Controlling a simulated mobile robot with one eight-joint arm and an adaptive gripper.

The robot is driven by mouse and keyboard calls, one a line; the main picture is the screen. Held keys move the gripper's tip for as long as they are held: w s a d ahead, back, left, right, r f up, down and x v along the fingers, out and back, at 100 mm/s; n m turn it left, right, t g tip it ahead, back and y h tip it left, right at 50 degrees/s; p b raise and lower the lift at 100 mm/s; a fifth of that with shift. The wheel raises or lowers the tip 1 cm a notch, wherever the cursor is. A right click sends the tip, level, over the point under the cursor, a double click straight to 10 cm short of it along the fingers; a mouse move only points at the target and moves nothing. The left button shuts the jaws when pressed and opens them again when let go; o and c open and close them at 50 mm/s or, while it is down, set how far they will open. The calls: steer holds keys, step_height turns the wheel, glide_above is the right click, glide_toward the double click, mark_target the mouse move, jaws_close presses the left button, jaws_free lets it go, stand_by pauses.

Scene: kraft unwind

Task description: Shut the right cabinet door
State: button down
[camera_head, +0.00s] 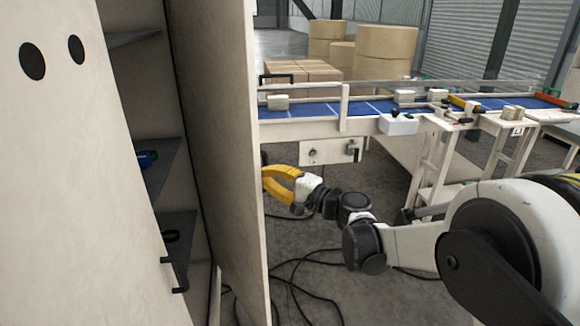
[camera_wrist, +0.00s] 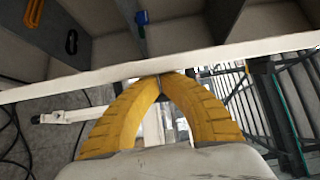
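The right cabinet door (camera_head: 215,120) stands open, a tall pale panel whose inner face shows in the head view. Its free edge also crosses the wrist view (camera_wrist: 100,76) as a pale band. My gripper (camera_head: 264,178) is on the outer, right side of this door, at its free edge. Its yellow curved fingers meet at the tips in the wrist view (camera_wrist: 160,77), with nothing seen between them. The tips are at or very near the door; contact is not certain. The cabinet interior (camera_head: 150,120) shows dark shelves with a blue item (camera_head: 147,158).
The left cabinet door (camera_head: 90,180) has two black ovals and a black handle (camera_head: 174,275). A blue conveyor (camera_head: 300,111) runs behind my gripper at the right. Black cables (camera_head: 300,270) lie on the floor below my arm. Cardboard boxes and large rolls (camera_head: 385,50) stand farther back.

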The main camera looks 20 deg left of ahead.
steer(key=s+a, duration=1.2)
steer(key=s, duration=0.2)
steer(key=shift+s+a, duration=0.15)
steer(key=shift+a, duration=0.2)
